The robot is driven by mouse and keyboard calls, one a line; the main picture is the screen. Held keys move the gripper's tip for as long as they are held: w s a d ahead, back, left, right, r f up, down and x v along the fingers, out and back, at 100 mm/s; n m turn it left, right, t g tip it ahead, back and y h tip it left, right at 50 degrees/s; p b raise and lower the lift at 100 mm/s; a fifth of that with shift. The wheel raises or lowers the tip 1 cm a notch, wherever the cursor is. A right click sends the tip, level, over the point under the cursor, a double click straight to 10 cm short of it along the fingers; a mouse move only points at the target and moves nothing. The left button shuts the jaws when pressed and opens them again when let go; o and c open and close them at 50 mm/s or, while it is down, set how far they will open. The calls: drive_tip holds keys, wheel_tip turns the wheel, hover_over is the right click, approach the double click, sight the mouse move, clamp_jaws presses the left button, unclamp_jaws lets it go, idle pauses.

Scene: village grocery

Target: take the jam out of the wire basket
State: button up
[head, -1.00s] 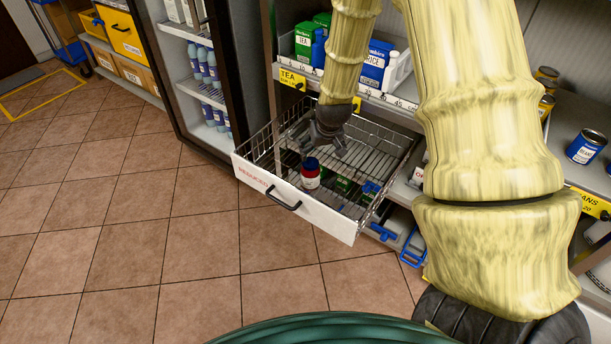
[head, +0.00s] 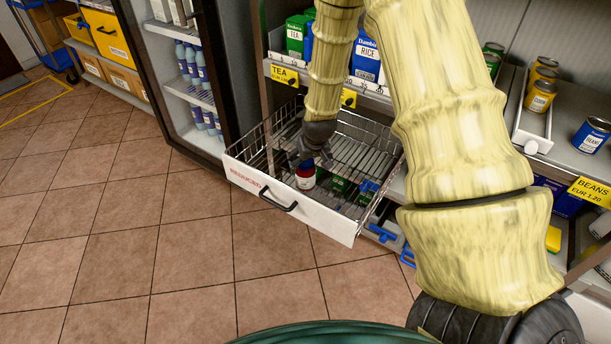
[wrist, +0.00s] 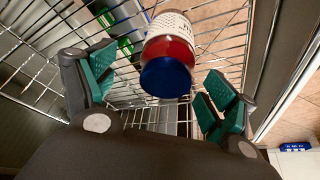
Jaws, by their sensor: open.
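The jam (head: 305,177) is a jar with red contents, a white label and a blue lid. It stands in the pulled-out wire basket (head: 378,152), near its white front panel. In the wrist view the jar (wrist: 170,60) lies between the spread fingers, its lid towards the camera. My gripper (head: 313,158) is open over the jar and hides part of its lid in the head view. In the wrist view the green-padded fingertips of my gripper (wrist: 158,85) stand on both sides of the jar, with gaps between.
Green boxes (head: 340,184) and a blue item (head: 368,187) lie elsewhere in the basket. A shelf with tea boxes (head: 296,36) and rice packets (head: 367,58) overhangs the basket's back. A fridge (head: 225,80) stands left. The tiled floor in front is clear.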

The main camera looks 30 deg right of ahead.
drive_tip(key=shift+w+a+b+x, duration=0.15)
drive_tip(key=shift+b+x, duration=0.15)
drive_tip(key=shift+x, duration=1)
drive_tip(key=shift+w+a+b+x, duration=0.15)
drive_tip(key=shift+b+x, duration=0.1)
drive_tip(key=shift+x, duration=1.1)
drive_tip(key=shift+r, duration=0.2)
drive_tip(key=c, duration=1.5)
drive_tip(key=shift+c, duration=0.2)
drive_tip(key=shift+r, duration=0.1)
